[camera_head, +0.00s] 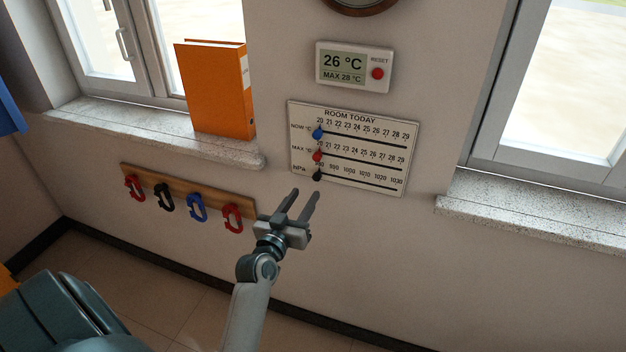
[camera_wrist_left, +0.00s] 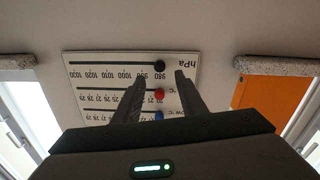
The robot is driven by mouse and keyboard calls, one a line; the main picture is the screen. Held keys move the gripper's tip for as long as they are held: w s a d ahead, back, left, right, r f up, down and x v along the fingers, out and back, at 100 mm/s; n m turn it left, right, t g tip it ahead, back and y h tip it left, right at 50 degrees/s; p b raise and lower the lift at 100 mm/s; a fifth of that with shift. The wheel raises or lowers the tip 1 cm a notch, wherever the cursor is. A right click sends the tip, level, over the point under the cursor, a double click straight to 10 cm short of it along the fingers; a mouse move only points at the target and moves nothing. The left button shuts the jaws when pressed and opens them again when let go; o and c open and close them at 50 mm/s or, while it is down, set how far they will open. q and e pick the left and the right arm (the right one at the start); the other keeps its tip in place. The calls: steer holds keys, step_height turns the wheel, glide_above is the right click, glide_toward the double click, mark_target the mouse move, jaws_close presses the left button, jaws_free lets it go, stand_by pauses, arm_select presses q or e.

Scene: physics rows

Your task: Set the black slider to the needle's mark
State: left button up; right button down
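The white ROOM TODAY board (camera_head: 347,114) hangs on the wall with three slots. The black slider (camera_head: 317,175) is at the left end of the hPa slot, near 980. The red slider (camera_head: 317,156) and blue slider (camera_head: 317,134) are also at their left ends. My left gripper (camera_head: 305,194) is open and empty, just below the board. In the left wrist view the board is upside down, and the black slider (camera_wrist_left: 160,66) appears between the fingertips (camera_wrist_left: 162,76), apart from them. The round dial (camera_head: 360,3) is cut off at the top; its needle is hidden. My right gripper is out of view.
A display (camera_head: 353,67) reads 26 °C, MAX 28 °C, with a red reset button. An orange binder (camera_head: 215,90) stands on the left sill (camera_head: 150,130). A wooden rail (camera_head: 180,190) with several coloured hooks is lower left. The right sill (camera_head: 530,208) juts out.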

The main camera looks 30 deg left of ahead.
mark_target(316, 178)
arm_select(q)
steer(key=p+x, duration=0.1)
steer(key=x, duration=0.6)
steer(key=shift+w, duration=0.2)
